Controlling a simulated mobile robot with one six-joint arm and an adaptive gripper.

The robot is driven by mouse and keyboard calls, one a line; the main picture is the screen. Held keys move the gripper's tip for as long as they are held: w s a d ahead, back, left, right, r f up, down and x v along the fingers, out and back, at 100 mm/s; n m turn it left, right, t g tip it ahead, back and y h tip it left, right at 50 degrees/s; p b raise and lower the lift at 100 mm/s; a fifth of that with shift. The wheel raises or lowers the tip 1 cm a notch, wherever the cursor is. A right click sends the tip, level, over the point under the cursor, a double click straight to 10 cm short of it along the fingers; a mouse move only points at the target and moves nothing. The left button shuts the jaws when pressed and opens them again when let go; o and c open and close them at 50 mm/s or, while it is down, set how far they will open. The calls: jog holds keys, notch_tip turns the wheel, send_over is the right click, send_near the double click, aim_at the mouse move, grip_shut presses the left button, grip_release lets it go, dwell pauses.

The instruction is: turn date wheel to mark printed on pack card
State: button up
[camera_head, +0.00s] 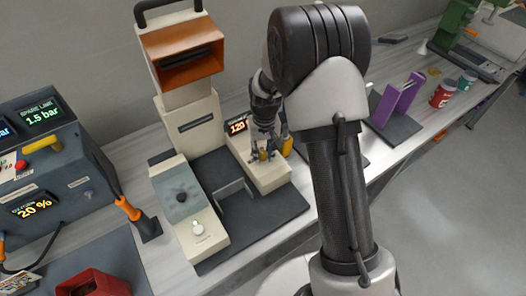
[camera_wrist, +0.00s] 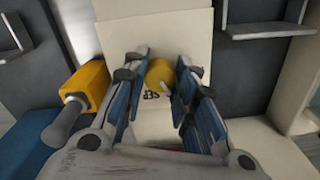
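The date wheel, a small yellow round knob (camera_wrist: 160,72), sits on a cream panel with black "SEP" lettering just below it in the wrist view. Its other markings are too small or hidden to read. My gripper (camera_wrist: 162,78) has its blue-padded fingers on either side of the wheel, with a gap showing at each side. In the head view my gripper (camera_head: 264,146) is low over the cream unit (camera_head: 262,176), and its fingers partly hide the yellow knob. I cannot make out a pack card with a readable mark.
A yellow block with a grey handle (camera_wrist: 92,85) stands left of my fingers. A display reading 120 (camera_head: 237,126) is behind the gripper. A machine with an orange hood (camera_head: 182,72) stands at the back. Purple uprights (camera_head: 392,102) stand further right on the bench.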

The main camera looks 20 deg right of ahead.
aim_at(264, 153)
jog(key=o, duration=0.4)
jog(key=shift+r, duration=0.1)
notch_tip(264, 153, up, 12)
jog(key=shift+d, duration=0.15)
dwell(0.4)
dwell(0.3)
jog(key=s+r+t, duration=0.3)
jog(key=s+r, duration=1.2)
jog(key=s, duration=0.4)
jog(key=s+t, duration=0.1)
jog(key=s, duration=0.8)
jog(key=shift+f+t, duration=0.3)
